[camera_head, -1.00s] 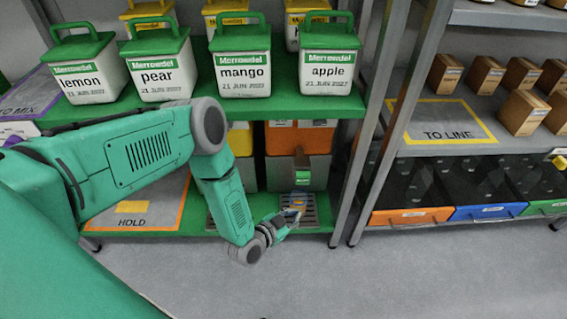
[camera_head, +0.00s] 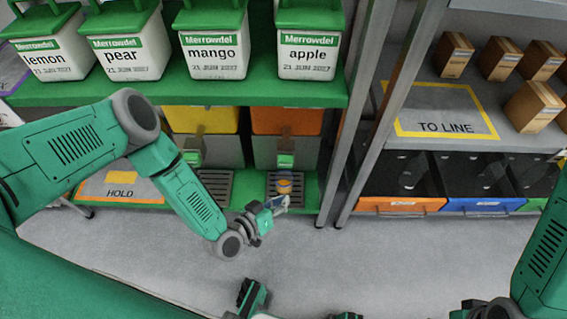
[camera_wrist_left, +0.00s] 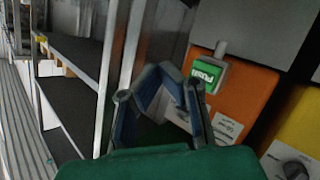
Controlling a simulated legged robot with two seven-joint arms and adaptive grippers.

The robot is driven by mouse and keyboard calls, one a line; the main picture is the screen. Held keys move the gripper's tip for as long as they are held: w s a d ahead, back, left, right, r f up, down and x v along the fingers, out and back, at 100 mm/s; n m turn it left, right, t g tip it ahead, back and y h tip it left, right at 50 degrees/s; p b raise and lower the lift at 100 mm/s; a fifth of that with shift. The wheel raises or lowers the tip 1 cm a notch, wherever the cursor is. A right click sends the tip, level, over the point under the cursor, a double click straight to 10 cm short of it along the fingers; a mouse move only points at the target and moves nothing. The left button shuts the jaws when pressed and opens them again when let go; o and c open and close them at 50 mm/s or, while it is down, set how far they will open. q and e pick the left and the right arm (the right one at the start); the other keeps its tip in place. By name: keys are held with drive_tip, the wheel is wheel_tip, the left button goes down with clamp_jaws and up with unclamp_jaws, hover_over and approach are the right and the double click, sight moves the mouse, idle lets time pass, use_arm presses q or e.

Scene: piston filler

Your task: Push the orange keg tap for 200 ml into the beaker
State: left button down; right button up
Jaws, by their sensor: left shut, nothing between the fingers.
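The orange keg (camera_head: 287,121) sits on the lower green shelf, above a grey panel with a green push tap (camera_head: 285,160). In the left wrist view the tap (camera_wrist_left: 208,72) is marked PUSH, on an orange front (camera_wrist_left: 245,95). A small clear beaker (camera_head: 285,183), with an orange and blue look, stands on the drip tray below the tap. Its fill level is too small to read. My left gripper (camera_head: 281,203) is shut and empty, just in front of the tray and below the tap, apart from the tap.
A yellow keg (camera_head: 202,119) with its own green tap stands left of the orange one. Shelf posts (camera_head: 358,105) rise on the right. Labelled white tubs such as apple (camera_head: 308,52) fill the shelf above.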

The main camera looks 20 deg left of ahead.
sight(286, 163)
use_arm(q)
drive_tip(key=w+a+b, duration=0.2)
drive_tip(key=w+b, duration=0.1)
drive_tip(key=w, duration=0.5)
drive_tip(key=shift+w, duration=0.2)
idle(0.5)
drive_tip(key=shift+w, duration=0.1)
idle(0.7)
drive_tip(key=shift+w+a+r, duration=0.15)
drive_tip(key=shift+w, duration=0.15)
